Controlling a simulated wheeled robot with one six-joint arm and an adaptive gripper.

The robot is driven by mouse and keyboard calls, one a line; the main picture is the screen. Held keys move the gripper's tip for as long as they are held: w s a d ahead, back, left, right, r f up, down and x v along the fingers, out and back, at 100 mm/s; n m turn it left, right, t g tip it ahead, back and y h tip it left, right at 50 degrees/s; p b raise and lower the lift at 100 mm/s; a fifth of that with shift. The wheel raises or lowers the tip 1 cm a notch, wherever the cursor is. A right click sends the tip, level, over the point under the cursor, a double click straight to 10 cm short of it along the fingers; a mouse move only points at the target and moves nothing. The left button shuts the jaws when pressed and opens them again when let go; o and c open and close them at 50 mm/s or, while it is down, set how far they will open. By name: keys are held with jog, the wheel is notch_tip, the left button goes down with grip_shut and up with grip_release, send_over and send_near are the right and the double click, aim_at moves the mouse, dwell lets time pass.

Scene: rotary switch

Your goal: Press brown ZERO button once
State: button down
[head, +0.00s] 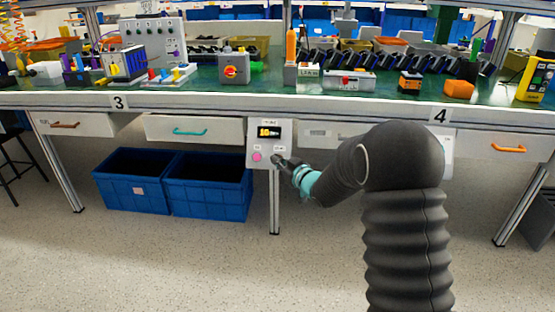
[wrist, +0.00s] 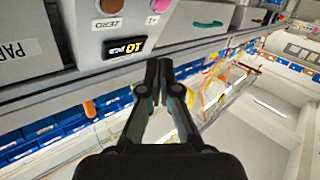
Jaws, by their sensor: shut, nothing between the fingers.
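A white control box (head: 268,143) hangs under the bench front in the head view, with a lit yellow display (head: 268,132) and a pink button (head: 256,157). In the wrist view, turned over, the box shows the brown button (wrist: 110,5) labelled ZERO at the top edge, partly cut off, the pink button (wrist: 158,5) and the display (wrist: 125,47) reading 10. My gripper (wrist: 158,68) is shut and empty, its tips apart from both buttons in that picture. In the head view my gripper (head: 279,160) is at the box's lower right and seems to cover the brown button.
The green workbench (head: 215,95) above holds many tools and small devices. A drawer (head: 190,130) with a teal handle is left of the box. Blue crates (head: 208,185) stand on the floor to the left. A bench leg (head: 275,205) is below the box.

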jog(key=w+f, duration=0.3)
jog(key=w, duration=0.3)
jog(key=shift+d+f, duration=0.15)
jog(key=shift+f, duration=0.05)
jog(key=shift+b, duration=0.3)
dwell(1.1)
jog(key=shift+w+f, duration=0.2)
jog(key=shift+w, duration=0.15)
jog(key=shift+w+f+b, duration=0.2)
jog(key=shift+w+b, duration=0.1)
jog(key=shift+w, duration=0.05)
dwell(0.8)
jog(key=shift+s, duration=0.15)
jog(key=shift+s+r, duration=0.4)
jog(key=shift+s, duration=0.2)
jog(key=shift+s, duration=0.1)
